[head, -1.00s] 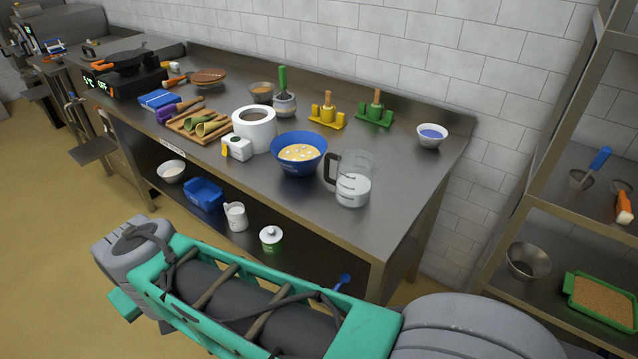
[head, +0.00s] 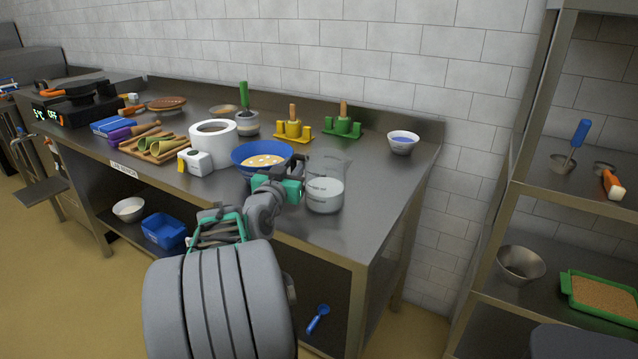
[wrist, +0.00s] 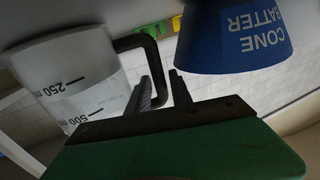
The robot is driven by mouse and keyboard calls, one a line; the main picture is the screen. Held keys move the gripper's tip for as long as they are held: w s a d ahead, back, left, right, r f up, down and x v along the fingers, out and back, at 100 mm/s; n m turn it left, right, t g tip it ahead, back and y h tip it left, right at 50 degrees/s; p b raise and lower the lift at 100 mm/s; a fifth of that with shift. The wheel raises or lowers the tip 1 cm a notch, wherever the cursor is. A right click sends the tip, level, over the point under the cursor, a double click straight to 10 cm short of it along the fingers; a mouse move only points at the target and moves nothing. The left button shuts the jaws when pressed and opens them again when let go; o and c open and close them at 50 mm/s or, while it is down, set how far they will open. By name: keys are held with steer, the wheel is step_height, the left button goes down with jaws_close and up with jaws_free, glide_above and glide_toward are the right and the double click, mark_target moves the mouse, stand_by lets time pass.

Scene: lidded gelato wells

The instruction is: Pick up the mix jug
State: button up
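The mix jug (head: 325,190) is a clear measuring jug with white liquid in it, upright near the right front part of the steel counter. In the wrist view the jug (wrist: 75,85) is at the left, with mL marks and a black handle (wrist: 152,55) reaching right. My gripper (head: 290,186) is at the jug's handle side, between it and the blue batter bowl. In the wrist view my gripper (wrist: 162,80) is open, its two fingers apart with the handle showing between them. I cannot tell whether either finger touches it.
The blue cone batter bowl (head: 255,152) stands close left of my gripper and also shows in the wrist view (wrist: 232,38). A white tub (head: 213,143) and a small carton (head: 196,162) are further left. The counter right of the jug is clear.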

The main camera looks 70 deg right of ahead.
steer(key=shift+d, duration=0.35)
jaws_close()
steer(key=shift+a, duration=0.1)
stand_by(1.1)
